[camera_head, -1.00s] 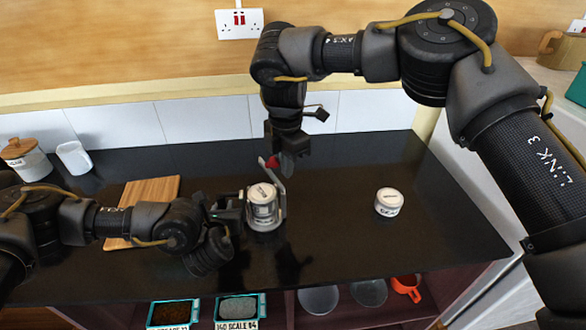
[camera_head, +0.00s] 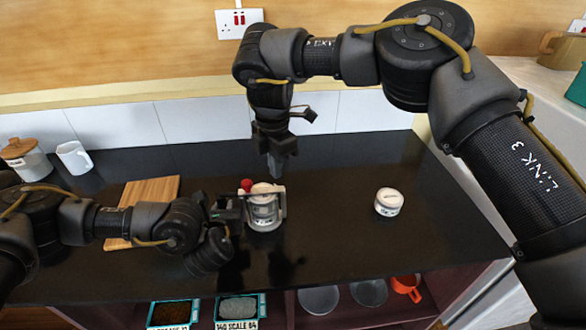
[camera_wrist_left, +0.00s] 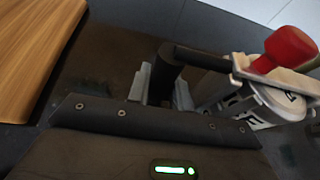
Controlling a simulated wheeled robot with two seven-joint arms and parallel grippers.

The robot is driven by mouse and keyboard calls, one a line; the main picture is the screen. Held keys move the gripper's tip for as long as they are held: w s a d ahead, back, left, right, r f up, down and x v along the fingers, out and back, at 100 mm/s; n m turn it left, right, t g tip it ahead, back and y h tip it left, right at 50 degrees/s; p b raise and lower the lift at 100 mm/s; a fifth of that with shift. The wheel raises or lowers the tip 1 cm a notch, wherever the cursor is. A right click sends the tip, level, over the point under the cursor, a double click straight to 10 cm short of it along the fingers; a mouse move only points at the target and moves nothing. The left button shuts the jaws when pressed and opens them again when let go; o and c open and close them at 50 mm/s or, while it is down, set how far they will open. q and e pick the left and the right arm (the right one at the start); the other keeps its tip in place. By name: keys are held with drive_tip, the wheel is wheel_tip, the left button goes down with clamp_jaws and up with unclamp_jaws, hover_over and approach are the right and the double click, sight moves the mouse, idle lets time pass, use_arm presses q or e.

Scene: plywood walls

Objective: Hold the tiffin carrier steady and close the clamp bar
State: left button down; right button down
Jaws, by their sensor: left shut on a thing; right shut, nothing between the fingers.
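The tiffin carrier (camera_head: 264,213), a pale metal stack with a white lid, stands upright on the black counter. Its clamp bar, with a red knob (camera_head: 246,185) at the left end, lies across the lid; in the left wrist view the bar (camera_wrist_left: 275,77) passes over the lid edge. I cannot tell whether it is latched. My left gripper (camera_head: 236,208) is shut on the carrier's left side; a dark rod runs from the fingers to the carrier in the wrist view. My right gripper (camera_head: 281,170) is shut and empty, just above and behind the lid, apparently apart from it.
A separate round white container (camera_head: 389,202) stands to the right. A wooden board (camera_head: 150,190) lies left, with a mug (camera_head: 74,157) and a lidded jar (camera_head: 27,160) behind. Counter between the carrier and the white container is clear.

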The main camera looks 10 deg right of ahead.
drive_tip(key=shift+d, duration=0.1)
drive_tip(key=shift+d, duration=0.85)
use_arm(q)
drive_tip(key=c, duration=1.2)
unclamp_jaws()
drive_tip(key=shift+o, duration=0.2)
use_arm(e)
wheel_tip(320, 180, up, 8)
use_arm(q)
drive_tip(key=shift+s, duration=0.1)
drive_tip(key=shift+s+d+r, duration=0.1)
drive_tip(key=shift+s+d, duration=0.05)
drive_tip(key=shift+s, duration=0.3)
drive_tip(key=v, duration=1.1)
drive_tip(key=shift+a+r, duration=0.1)
drive_tip(key=shift+a, duration=0.1)
